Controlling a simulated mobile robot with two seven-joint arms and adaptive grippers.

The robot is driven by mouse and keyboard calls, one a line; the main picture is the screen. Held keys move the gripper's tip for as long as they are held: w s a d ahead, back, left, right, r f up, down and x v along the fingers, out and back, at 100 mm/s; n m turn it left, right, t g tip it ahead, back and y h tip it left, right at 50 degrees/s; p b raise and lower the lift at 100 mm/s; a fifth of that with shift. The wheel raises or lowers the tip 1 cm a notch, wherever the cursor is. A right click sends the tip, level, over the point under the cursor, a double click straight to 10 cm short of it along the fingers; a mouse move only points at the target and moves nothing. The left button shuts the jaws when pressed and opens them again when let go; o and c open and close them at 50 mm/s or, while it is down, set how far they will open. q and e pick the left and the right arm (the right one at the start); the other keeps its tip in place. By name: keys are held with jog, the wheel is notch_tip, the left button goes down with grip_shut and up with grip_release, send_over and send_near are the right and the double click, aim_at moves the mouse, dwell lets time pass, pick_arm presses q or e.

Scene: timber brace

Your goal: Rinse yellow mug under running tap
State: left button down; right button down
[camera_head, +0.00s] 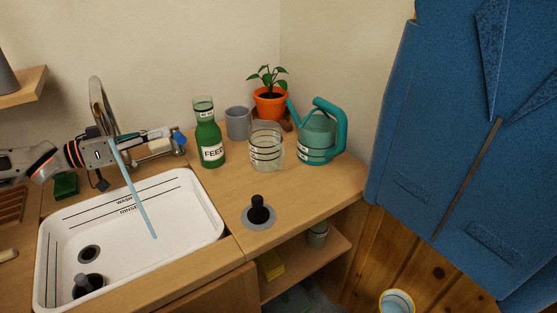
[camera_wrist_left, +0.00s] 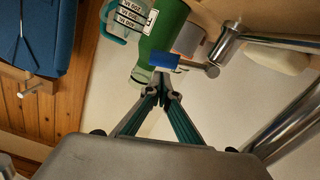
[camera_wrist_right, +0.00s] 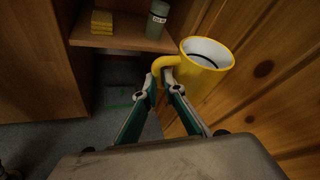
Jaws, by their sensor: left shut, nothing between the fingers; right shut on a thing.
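The yellow mug (camera_wrist_right: 205,68) is held by its handle in my right gripper (camera_wrist_right: 163,82). It is in front of the wooden panelling, away from the sink, and shows at the lower right of the head view (camera_head: 397,302). A dark line runs inside its white interior. The chrome tap (camera_head: 98,100) stands behind the sink; a blue water stream (camera_head: 135,190) falls into the white sink (camera_head: 190,220). My left gripper (camera_head: 168,134) is shut and empty beside the tap's blue-tipped lever (camera_head: 179,138). The blue tip also shows just beyond its fingers in the left wrist view (camera_wrist_left: 165,62).
A green bottle (camera_head: 210,140), grey cup (camera_head: 237,122), glass jar (camera_head: 266,148), potted plant (camera_head: 270,100) and teal watering can (camera_head: 318,138) stand on the counter. A black plunger-like knob (camera_head: 258,210) stands nearer. A blue jacket (camera_head: 450,130) hangs at right. A shelf (camera_head: 320,255) lies below the counter.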

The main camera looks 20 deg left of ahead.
pick_arm(q)
jog(key=shift+w+d, duration=0.45)
jog(key=shift+w, duration=0.05)
pick_arm(e)
jog(key=shift+s+f, duration=0.1)
jog(key=shift+f, duration=0.2)
